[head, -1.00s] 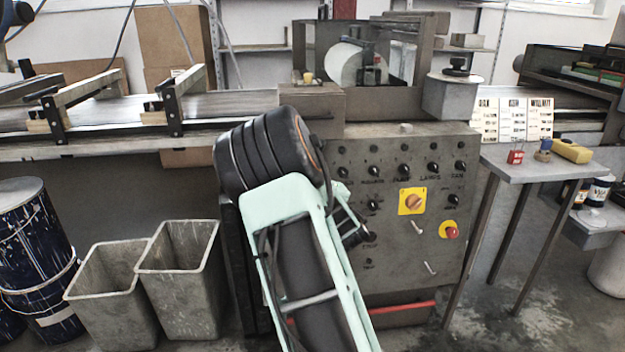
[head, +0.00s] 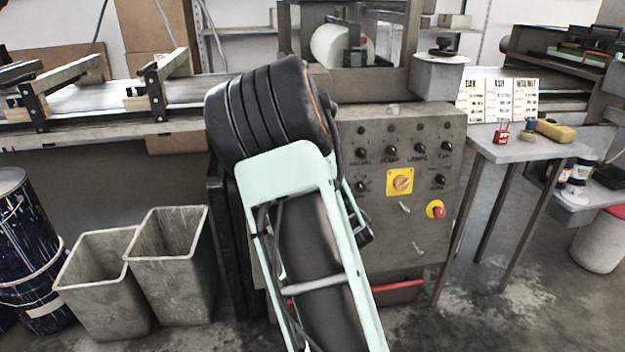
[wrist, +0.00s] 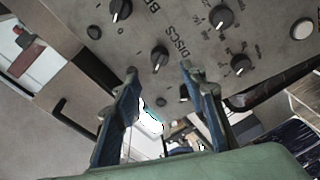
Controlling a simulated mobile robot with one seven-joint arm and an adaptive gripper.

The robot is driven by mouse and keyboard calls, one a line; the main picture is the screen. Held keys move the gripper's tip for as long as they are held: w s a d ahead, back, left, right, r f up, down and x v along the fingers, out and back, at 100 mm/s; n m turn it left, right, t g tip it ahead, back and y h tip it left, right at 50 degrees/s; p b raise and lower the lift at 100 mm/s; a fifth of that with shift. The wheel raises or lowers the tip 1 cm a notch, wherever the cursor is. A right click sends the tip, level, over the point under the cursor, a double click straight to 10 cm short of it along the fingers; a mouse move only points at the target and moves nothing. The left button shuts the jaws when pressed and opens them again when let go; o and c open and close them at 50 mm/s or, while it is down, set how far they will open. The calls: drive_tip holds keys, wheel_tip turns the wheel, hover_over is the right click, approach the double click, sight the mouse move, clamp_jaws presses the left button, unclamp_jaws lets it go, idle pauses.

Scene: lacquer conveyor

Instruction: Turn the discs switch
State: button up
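The discs switch looks to be the black knob (wrist: 160,57) on the grey panel in the wrist view, beside the printed word "DISCS". My gripper (wrist: 159,73) is open, with one blue finger on each side below this knob. The knob shows between and just beyond the fingertips. Whether the fingers touch the panel or knob I cannot tell. In the head view my arm hides the gripper and the left part of the control panel (head: 405,235).
Other black knobs (wrist: 222,17) and (wrist: 240,65) sit close by on the panel. The head view shows a yellow-backed rotary switch (head: 401,182) and a red button (head: 437,209). A small table (head: 520,150) stands right, grey bins (head: 165,275) left.

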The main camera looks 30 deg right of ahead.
drive_tip(key=s, duration=0.4)
drive_tip(key=shift+s+a+r, duration=0.15)
drive_tip(key=shift+s+a, duration=0.15)
drive_tip(key=shift+s, duration=0.05)
